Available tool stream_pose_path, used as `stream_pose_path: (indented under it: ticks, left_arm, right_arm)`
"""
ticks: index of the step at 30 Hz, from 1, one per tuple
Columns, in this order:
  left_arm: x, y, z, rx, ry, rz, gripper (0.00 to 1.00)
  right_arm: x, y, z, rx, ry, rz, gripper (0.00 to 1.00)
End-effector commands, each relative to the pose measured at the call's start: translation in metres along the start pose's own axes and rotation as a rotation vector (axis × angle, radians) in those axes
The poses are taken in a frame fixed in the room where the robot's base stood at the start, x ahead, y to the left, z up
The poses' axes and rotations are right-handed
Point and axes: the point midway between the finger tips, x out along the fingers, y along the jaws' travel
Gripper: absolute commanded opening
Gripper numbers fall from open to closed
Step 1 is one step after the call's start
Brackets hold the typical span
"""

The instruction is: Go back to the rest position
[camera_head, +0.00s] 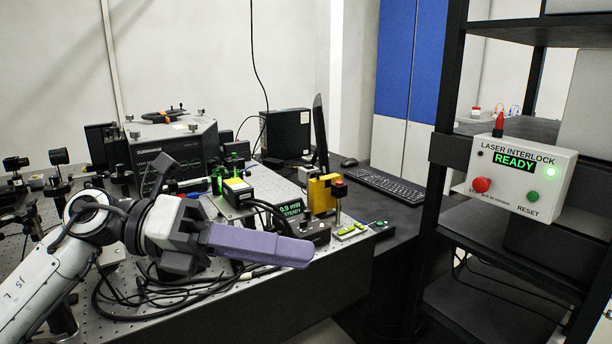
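My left arm (40,275) comes in from the lower left. Its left gripper (298,254), with purple fingers, points right over the front edge of the optical bench (215,308). The fingers are seen side-on and overlap, so I cannot tell whether they are open or shut. No object shows at their tips. My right gripper is not in view.
A laser interlock box (521,178) reading READY, with red and green buttons, is fixed to a black rack (437,215) at right. Behind my gripper are a power meter (290,210) and a yellow block (322,194). Black cables (140,300) lie below my wrist.

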Motion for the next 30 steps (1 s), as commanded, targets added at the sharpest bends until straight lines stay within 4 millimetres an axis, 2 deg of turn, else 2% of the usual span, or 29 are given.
stream_pose_path:
  ticks: [1, 3, 5, 7, 11, 14, 15, 17, 18, 20, 21, 23, 25, 27, 30]
  left_arm:
    - [0.012, 0.002, -0.005, -0.103, -0.081, -0.104, 0.23]
    - [0.017, 0.004, -0.003, -0.241, -0.209, -0.225, 0.23]
    - [0.017, 0.012, -0.001, -0.371, -0.326, -0.314, 0.23]
    - [0.011, 0.029, 0.000, -0.535, -0.469, -0.400, 0.23]
    - [-0.009, 0.084, -0.013, -0.867, -0.747, -0.507, 0.23]
    - [-0.027, 0.141, -0.047, -1.144, -0.966, -0.538, 0.23]
    - [-0.034, 0.165, -0.067, -1.255, -1.052, -0.538, 0.23]
    - [-0.042, 0.196, -0.100, -1.410, -1.167, -0.528, 0.23]
    - [-0.046, 0.214, -0.123, -1.508, -1.238, -0.516, 0.23]
    - [-0.050, 0.239, -0.163, -1.649, -1.336, -0.487, 0.23]
    - [-0.052, 0.252, -0.191, -1.741, -1.398, -0.465, 0.23]
    - [-0.053, 0.269, -0.233, -1.872, -1.483, -0.426, 0.23]
    - [-0.053, 0.282, -0.285, -2.021, -1.575, -0.371, 0.23]
    - [-0.052, 0.288, -0.334, -2.155, -1.654, -0.314, 0.23]
    - [-0.048, 0.288, -0.393, -2.313, -1.739, -0.236, 0.23]
  right_arm:
    - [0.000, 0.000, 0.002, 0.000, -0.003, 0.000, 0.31]
    - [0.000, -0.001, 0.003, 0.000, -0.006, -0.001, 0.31]
    - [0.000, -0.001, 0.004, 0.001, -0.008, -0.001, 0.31]
    - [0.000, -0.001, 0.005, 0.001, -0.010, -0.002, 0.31]
    - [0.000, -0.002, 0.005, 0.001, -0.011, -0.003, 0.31]
    - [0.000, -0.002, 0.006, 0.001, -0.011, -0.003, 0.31]
    - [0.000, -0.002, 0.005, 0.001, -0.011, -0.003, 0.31]
    - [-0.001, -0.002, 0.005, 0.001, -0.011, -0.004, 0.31]
    - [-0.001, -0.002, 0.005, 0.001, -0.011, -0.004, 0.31]
    - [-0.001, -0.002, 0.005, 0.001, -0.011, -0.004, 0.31]
    - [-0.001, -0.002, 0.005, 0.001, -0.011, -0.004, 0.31]
    - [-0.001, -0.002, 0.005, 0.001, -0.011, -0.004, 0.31]
    - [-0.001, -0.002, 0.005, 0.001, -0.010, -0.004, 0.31]
    - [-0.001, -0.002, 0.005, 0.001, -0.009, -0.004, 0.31]
    - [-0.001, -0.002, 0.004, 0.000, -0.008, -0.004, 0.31]
